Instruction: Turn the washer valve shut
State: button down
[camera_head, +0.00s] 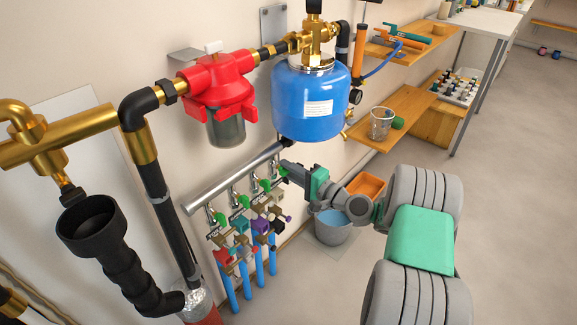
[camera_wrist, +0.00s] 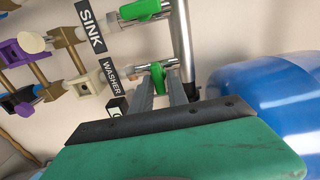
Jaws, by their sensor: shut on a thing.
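The washer valve has a green handle (camera_wrist: 158,77) on a short silver pipe, beside the black WASHER label (camera_wrist: 117,77) in the wrist view. My gripper (camera_wrist: 160,86) is shut on this handle, with one finger on each side of it. The handle looks roughly crosswise to its pipe, while the sink valve's green handle (camera_wrist: 148,10) lies more along its own. In the head view my gripper (camera_head: 285,169) is at the right end of the row of valves, and it partly hides the washer valve there.
A blue tank (camera_head: 310,105) hangs just above and beside my gripper. The silver manifold pipe (camera_head: 225,188) runs behind the valves. Colored clamps and blue pipes (camera_head: 246,275) lie below. A bucket (camera_head: 333,228) stands on the floor to the right, near an orange bin (camera_head: 364,187).

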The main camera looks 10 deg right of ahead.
dwell(0.3)
jog(key=c, duration=1.5)
grip_release()
jog(key=shift+o, duration=0.2)
jog(key=shift+d, duration=0.1)
jog(key=b+v, duration=0.6)
jog(key=v, duration=0.1)
jog(key=shift+s, duration=0.3)
jog(key=shift+d, duration=0.15)
